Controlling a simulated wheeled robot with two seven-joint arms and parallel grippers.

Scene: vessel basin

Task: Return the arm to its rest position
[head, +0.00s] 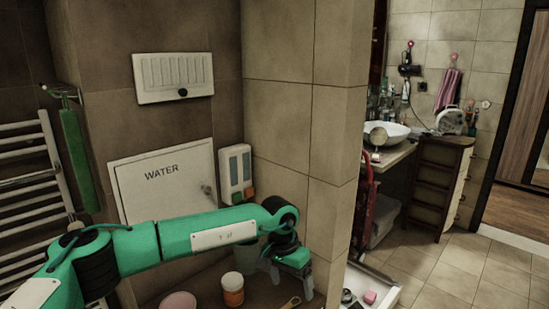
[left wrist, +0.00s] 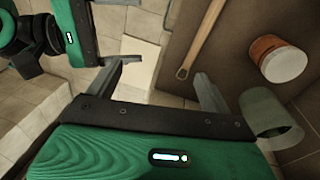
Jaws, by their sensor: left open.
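My left gripper (head: 290,278) hangs at the end of the green arm that reaches in from the left, in front of the wall corner. Its fingers point down, spread apart with nothing between them. In the left wrist view the left gripper (left wrist: 166,80) shows two separate grey fingers over the floor and the shelf edge. Part of my right gripper (left wrist: 118,32) shows at the top left of that view, with its fingers apart and empty. The right arm is outside the head view.
A brown shelf (head: 206,285) below my left arm holds an orange-and-white jar (head: 233,290), a greenish cup (head: 246,258), a pink round item (head: 178,301) and a wooden-handled tool (head: 290,303). Open floor (head: 440,280) lies at right.

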